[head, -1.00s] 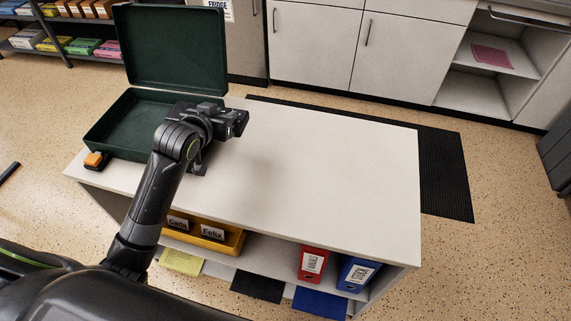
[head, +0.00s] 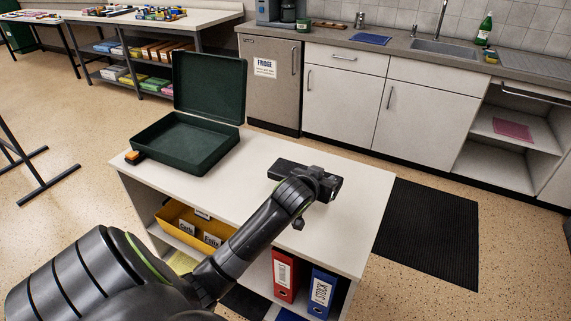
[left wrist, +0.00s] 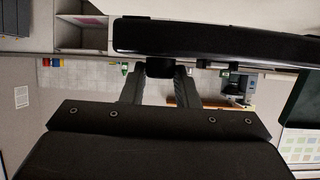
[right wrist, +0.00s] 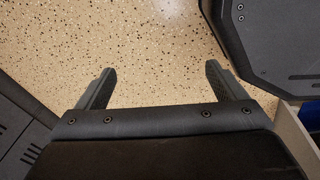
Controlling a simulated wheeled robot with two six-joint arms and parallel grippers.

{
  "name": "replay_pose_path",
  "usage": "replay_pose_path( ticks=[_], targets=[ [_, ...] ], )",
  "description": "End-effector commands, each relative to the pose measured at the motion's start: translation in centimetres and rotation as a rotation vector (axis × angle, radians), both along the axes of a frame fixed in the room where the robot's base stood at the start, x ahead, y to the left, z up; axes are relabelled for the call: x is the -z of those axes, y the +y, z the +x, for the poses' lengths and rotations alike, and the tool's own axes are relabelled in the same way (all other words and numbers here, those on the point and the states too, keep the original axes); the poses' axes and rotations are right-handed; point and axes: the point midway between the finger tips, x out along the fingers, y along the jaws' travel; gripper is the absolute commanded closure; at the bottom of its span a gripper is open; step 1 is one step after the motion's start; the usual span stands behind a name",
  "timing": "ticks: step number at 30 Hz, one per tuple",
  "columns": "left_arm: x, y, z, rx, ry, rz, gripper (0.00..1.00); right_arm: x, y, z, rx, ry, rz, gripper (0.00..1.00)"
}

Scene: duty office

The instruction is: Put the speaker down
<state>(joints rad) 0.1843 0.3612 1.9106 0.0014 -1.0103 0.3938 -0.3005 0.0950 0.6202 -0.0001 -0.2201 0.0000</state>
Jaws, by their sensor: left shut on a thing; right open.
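The speaker (head: 287,170) is a long black box, held over the right half of the white cabinet top (head: 235,190) in the head view. My left gripper (head: 318,178) is shut on it, and the arm hides part of it. In the left wrist view the speaker (left wrist: 215,40) is a wide dark bar across the fingertips. I cannot tell whether its underside touches the top. My right gripper (right wrist: 160,72) is open and empty above speckled floor in the right wrist view; it is not in the head view.
An open green case (head: 185,142) stands at the top's left end, with an orange-and-black item (head: 134,157) beside it. The top is clear between case and speaker. Below are a yellow bin (head: 185,228), a red binder (head: 285,275) and a blue binder (head: 320,290).

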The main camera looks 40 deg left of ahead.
Motion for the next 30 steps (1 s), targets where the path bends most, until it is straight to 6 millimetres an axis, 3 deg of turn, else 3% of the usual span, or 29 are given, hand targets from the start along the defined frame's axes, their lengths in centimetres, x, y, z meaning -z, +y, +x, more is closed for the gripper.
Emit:
replay_pose_path(
  ticks=[4, 9, 18, 26, 27, 30],
  targets=[
    [3.0, 0.0, 0.0, 0.0, 0.003, -0.001, 1.0, 0.4, 1.0, 0.1, 0.004, -0.002, 0.012, 0.09],
    [4.8, 0.0, 0.0, 0.001, -0.002, 0.001, 1.0, 0.5, 2.1, 0.2, 0.007, -0.004, 0.026, 0.09],
    [8.3, 0.0, 0.0, 0.002, 0.0, 0.001, 1.0, 0.8, 1.4, 0.2, 0.005, -0.003, 0.018, 0.09],
    [8.7, -0.1, 0.0, 0.002, -0.003, 0.001, 1.0, 0.7, 1.0, 0.2, 0.003, -0.003, 0.013, 0.09],
    [9.0, 0.0, -0.1, 0.0, 0.003, -0.002, 0.71, 0.8, 1.0, 0.2, 0.003, -0.003, 0.012, 0.09],
    [9.0, 0.0, -0.1, 0.0, 0.003, -0.002, 0.58, 0.8, 1.0, 0.2, 0.003, -0.003, 0.012, 0.09]
  ],
)
